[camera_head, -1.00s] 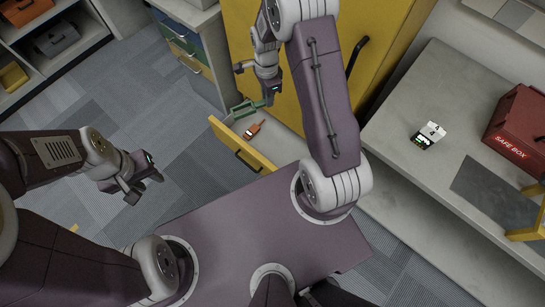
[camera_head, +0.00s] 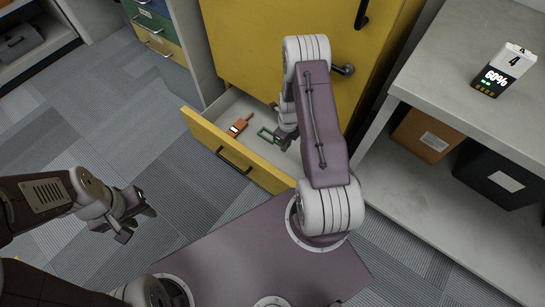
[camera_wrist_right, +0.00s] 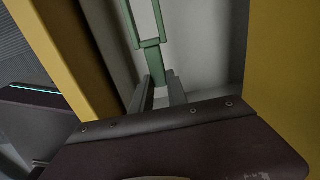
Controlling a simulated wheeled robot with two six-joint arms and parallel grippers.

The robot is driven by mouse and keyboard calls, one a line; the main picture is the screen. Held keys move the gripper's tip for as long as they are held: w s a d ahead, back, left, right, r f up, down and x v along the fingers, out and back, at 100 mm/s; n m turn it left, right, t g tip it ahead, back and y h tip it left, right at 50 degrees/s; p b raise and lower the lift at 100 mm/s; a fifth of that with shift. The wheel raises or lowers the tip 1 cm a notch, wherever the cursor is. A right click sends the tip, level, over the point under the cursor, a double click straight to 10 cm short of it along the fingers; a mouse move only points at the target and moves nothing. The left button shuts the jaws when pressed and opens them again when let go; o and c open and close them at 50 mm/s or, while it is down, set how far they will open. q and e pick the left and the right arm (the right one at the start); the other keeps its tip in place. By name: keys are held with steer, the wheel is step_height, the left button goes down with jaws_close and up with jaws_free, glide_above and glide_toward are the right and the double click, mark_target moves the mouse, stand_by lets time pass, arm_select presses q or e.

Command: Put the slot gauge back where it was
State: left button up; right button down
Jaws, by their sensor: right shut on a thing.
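The slot gauge, a green open-framed piece, shows at my right gripper in the head view (camera_head: 266,134). In the right wrist view the gauge (camera_wrist_right: 152,55) extends upward from between the two grey fingers. My right gripper (camera_head: 279,140) is shut on its near end, inside the opened yellow drawer (camera_head: 235,150). The gauge is over the pale drawer floor; whether it touches the floor I cannot tell. My left gripper (camera_head: 138,224) is empty, its fingers apart, over the carpet at the left.
An orange handheld radio (camera_head: 239,124) lies in the drawer, left of the gauge. The yellow cabinet (camera_head: 265,45) rises behind. At the right, a grey bench (camera_head: 450,65) carries a display reading 60% (camera_head: 503,70), with an orange box (camera_head: 428,135) and a black box (camera_head: 495,177) below.

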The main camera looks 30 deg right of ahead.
steer(key=b, duration=0.7)
glide_toward(283, 157)
steer(key=s+f, duration=0.1)
steer(key=s+a+f, duration=0.1)
steer(key=f, duration=0.1)
steer(key=s+f, duration=0.1)
steer(key=f, duration=0.1)
steer(key=shift+s+a+f, duration=0.2)
steer(key=shift+s+a, duration=0.15)
steer(key=w+b, duration=0.1)
steer(key=w+d+f+b, duration=0.1)
steer(key=b, duration=0.1)
steer(key=w+b, duration=0.1)
steer(key=shift+w+d+f+b, duration=0.2)
steer(key=shift+w+d+b, duration=0.05)
steer(key=shift+w+b, duration=0.1)
steer(key=shift+r, duration=0.2)
steer(key=shift+f, duration=0.25)
steer(key=c, duration=1.3)
jaws_free()
steer(key=shift+r, duration=0.2)
